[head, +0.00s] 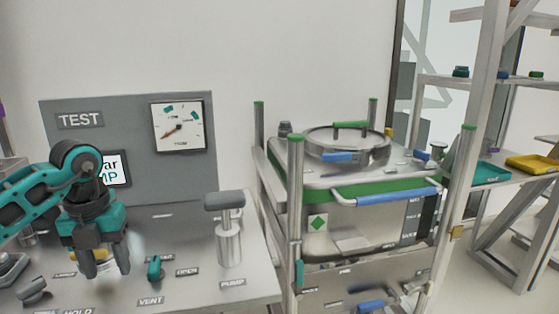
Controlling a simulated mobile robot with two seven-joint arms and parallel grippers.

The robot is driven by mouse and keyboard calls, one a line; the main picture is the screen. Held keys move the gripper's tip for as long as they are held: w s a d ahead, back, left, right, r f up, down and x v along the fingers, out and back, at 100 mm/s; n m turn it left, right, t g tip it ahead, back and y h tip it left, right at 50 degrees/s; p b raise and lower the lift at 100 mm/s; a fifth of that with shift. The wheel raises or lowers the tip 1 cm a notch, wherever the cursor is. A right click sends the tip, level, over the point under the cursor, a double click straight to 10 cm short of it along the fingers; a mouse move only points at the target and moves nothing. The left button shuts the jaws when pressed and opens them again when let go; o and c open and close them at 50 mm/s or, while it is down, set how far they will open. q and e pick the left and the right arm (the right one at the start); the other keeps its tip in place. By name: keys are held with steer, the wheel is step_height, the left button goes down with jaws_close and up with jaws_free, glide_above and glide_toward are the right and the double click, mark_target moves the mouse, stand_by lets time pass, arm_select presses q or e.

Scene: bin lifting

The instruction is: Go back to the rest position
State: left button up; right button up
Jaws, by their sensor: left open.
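My left gripper (104,262) hangs pointing down over the left part of the grey test bench, its two dark fingers apart. Its teal arm comes in from the left edge. A small yellowish and pale thing shows behind and between the fingers; I cannot tell what it is or whether the fingers touch it. My right gripper is not in view.
The test bench (190,290) carries a pump handle (229,230), a teal lever (155,268) and a back panel with a gauge (178,126). Right of it stands a metal frame with a lidded vessel (347,150). Shelves with a teal tray (492,173) and a yellow tray (532,164) stand far right.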

arm_select(q)
steer(key=s+d+f+m+g+h, duration=0.1)
steer(key=s+d+f+h, duration=0.2)
steer(key=d, duration=0.5)
steer(key=s+d+f+m+h, duration=0.15)
steer(key=d+f+h, duration=0.25)
steer(key=d, duration=0.4)
steer(key=s+d+r+n+t+h, duration=0.2)
steer(key=d+r+n+t+h, duration=0.2)
steer(key=d+n+t+h, duration=0.55)
steer(key=a+f+n+t+y, duration=0.8)
steer(key=f+n, duration=0.3)
steer(key=n, duration=0.6)
steer(key=s+a+f+n+g+y, duration=0.2)
steer(key=s+f+n+y, duration=0.1)
steer(key=s+f, duration=0.3)
steer(key=s+a+f+n+g+y, duration=0.2)
steer(key=s+f, duration=0.3)
steer(key=f, duration=0.3)
steer(key=shift+s+a+n+g+y, duration=0.3)
steer(key=shift+s+n+g+y, duration=0.1)
steer(key=shift+n+g+y, duration=0.4)
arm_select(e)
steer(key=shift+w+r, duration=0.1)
